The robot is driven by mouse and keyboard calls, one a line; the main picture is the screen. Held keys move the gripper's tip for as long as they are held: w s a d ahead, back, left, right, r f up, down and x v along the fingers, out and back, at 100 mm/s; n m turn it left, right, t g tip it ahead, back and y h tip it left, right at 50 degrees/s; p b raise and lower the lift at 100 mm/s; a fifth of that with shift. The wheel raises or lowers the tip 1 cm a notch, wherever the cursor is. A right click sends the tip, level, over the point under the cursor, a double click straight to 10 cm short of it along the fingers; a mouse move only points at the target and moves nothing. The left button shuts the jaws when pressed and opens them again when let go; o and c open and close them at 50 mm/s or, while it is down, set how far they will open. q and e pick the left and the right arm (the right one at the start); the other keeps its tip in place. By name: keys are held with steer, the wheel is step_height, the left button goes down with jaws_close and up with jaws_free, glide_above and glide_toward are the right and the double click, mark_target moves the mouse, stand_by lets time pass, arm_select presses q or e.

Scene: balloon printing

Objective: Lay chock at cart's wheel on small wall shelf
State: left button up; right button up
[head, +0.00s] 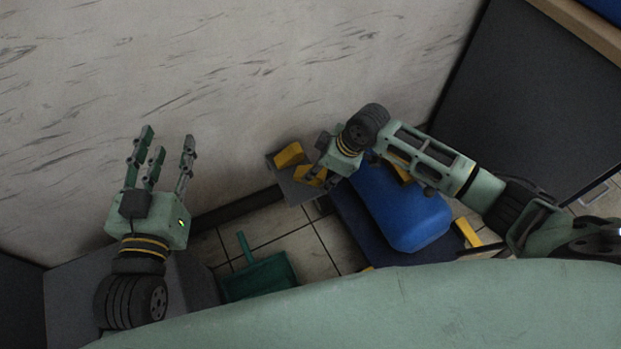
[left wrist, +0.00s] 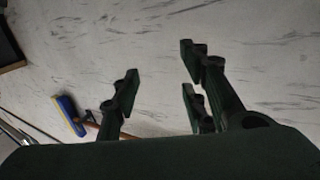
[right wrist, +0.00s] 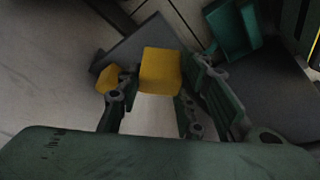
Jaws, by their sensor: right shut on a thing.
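My right gripper (head: 316,170) is shut on a yellow chock (head: 309,178), just over the small grey wall shelf (head: 296,194). In the right wrist view the held chock (right wrist: 160,70) sits between the fingers, with the shelf (right wrist: 143,44) behind it. I cannot tell whether it touches the shelf. A second yellow block (head: 288,155) is on the shelf near the wall, and it also shows in the right wrist view (right wrist: 107,79). The cart (head: 352,219) is dark blue; its wheels are hidden. My left gripper (head: 166,143) is open and empty in front of the wall.
A blue rounded load (head: 402,207) lies on the cart. Another yellow piece (head: 467,233) shows on the cart's right side. A green dustpan (head: 260,277) is on the tiled floor. A dark cabinet (head: 535,95) stands right. A blue-headed brush (left wrist: 69,115) shows in the left wrist view.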

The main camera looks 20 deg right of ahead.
steer(key=shift+w+a+f+b, duration=0.3)
steer(key=shift+w+a+f, duration=0.2)
steer(key=shift+w, duration=0.15)
steer(key=shift+w+a+f+b, duration=0.3)
steer(key=shift+w+a+f, duration=0.2)
steer(key=shift+w, duration=0.1)
steer(key=shift+w+a, duration=0.1)
steer(key=shift+f, duration=0.3)
arm_select(q)
steer(key=s+r+t+h, duration=0.1)
steer(key=s+r+t, duration=0.1)
steer(key=r, duration=0.3)
steer(key=s+r+t+h+b, duration=0.1)
steer(key=s+r+t, duration=0.1)
steer(key=r+t, duration=0.2)
steer(key=s+r+t+h+b, duration=0.1)
steer(key=s+r+t, duration=0.2)
steer(key=r, duration=0.3)
steer(key=shift+r+t+h, duration=0.3)
steer(key=shift+r+h, duration=0.05)
steer(key=shift+h, duration=0.05)
arm_select(e)
step_height(320, 180, down, 3)
steer(key=shift+f, duration=0.2)
arm_select(q)
steer(key=shift+d, duration=0.1)
